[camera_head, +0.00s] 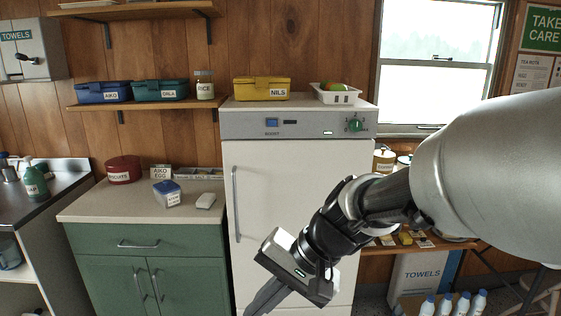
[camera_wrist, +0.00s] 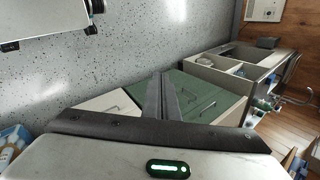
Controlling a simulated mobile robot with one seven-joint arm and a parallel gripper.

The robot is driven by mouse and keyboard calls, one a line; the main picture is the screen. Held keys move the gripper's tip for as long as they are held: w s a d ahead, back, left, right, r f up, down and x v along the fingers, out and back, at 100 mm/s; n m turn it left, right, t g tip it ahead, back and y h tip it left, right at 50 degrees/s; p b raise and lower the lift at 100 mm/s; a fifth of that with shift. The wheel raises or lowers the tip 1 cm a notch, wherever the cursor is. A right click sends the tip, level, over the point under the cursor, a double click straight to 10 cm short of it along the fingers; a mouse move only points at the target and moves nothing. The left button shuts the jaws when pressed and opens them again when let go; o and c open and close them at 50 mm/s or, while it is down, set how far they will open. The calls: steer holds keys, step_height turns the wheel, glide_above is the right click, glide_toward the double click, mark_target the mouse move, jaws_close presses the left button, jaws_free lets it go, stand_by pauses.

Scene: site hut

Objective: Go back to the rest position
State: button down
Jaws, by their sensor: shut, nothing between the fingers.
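My gripper (camera_head: 262,301) is in front of the white fridge (camera_head: 285,190), low in the head view, with its fingers pointing down and left. Its fingertips run to the bottom edge of that view. In the wrist view my gripper (camera_wrist: 161,85) shows its two fingers side by side, closed together, with nothing between them. My arm reaches in from the right and hides part of the fridge's right side and the table behind it.
A green cabinet (camera_head: 140,262) with a pale worktop stands left of the fridge; a blue-lidded box (camera_head: 167,193) and a red tin (camera_head: 124,169) are on it. A yellow box (camera_head: 262,89) and a white basket (camera_head: 336,95) sit on the fridge. Several bottles stand low at right.

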steer(key=s+d+r+n+t+h, duration=0.2)
steer(key=s+d+r+h, duration=0.15)
steer(key=d, duration=0.55)
steer(key=s+d+r+n+t+h, duration=0.1)
steer(key=s+d+r+t+h, duration=0.2)
steer(key=d, duration=0.6)
step_height(320, 180, up, 20)
steer(key=s+p, duration=0.1)
steer(key=p, duration=1.9)
steer(key=shift+s+p, duration=0.15)
steer(key=shift+p, duration=0.25)
